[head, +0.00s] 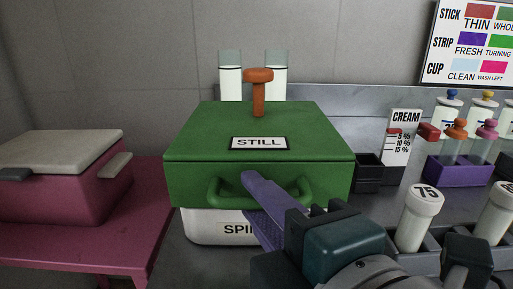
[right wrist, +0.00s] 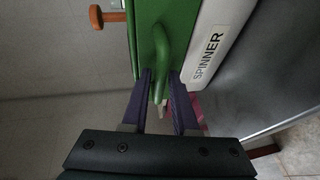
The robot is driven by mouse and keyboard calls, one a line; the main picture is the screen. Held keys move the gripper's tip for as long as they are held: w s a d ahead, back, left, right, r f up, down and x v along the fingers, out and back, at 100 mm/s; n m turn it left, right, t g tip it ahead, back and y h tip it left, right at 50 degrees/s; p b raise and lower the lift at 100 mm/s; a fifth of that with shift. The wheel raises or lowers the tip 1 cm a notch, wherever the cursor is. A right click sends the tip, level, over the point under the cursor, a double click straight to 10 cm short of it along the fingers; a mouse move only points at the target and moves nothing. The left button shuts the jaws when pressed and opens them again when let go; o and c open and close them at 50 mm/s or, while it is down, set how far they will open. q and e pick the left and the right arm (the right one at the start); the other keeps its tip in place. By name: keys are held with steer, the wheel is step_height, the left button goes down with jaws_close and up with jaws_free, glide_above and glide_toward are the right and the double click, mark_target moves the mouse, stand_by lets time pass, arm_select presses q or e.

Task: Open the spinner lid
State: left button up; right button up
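The spinner has a green lid (head: 215,130) with a STILL label, seated flat on a white base (head: 200,225) marked SPINNER. An orange knob (head: 258,90) stands up on the lid. In the right wrist view, the gripper's purple fingers (right wrist: 161,85) lie on either side of the handle (right wrist: 162,50). They are apart, with a gap visible beside the handle; whether one finger touches it I cannot tell. My left gripper is not in view.
A pink box with a pale lid (head: 60,150) stands on a pink table (head: 110,245) at left. At right are a CREAM card (head: 403,135), a purple rack (head: 460,170) and white-capped bottles (head: 420,215). Two clear containers (head: 230,80) stand behind the spinner.

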jaws_close()
stand_by(1.4)
